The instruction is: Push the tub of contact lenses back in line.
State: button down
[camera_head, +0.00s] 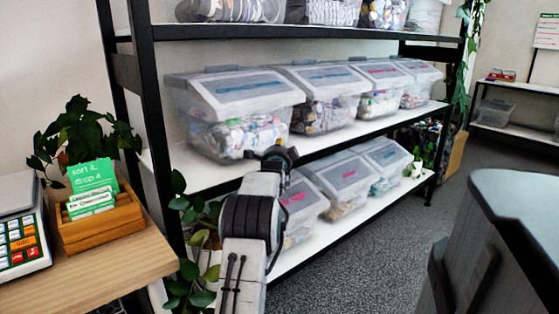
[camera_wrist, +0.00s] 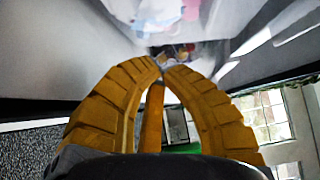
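Several clear tubs with pale lids stand in a row on the middle shelf. The nearest tub (camera_head: 240,110) has a blue label and mixed small packets inside. Beside it stand another blue-labelled tub (camera_head: 318,98), a pink-labelled tub (camera_head: 378,85) and a farther one (camera_head: 420,80). The labels are too small to read, so I cannot tell which holds contact lenses. My gripper (camera_head: 279,153) is in front of the nearest tub's lower right. In the wrist view its yellow fingers (camera_wrist: 163,66) meet at the tips, with nothing visible between them. A blurred tub surface lies beyond; contact is unclear.
The white middle shelf (camera_head: 200,178) has a narrow front strip. More tubs (camera_head: 340,177) stand on the lower shelf. A black post (camera_head: 150,110) and plant are left, with a wooden counter (camera_head: 95,260). A dark bin (camera_head: 500,240) stands right; carpet between is clear.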

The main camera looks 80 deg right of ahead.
jog(key=s+a, duration=0.1)
jog(key=a, duration=0.7)
jog(key=shift+s+a, duration=0.15)
jog(key=shift+s, duration=0.05)
dwell(0.3)
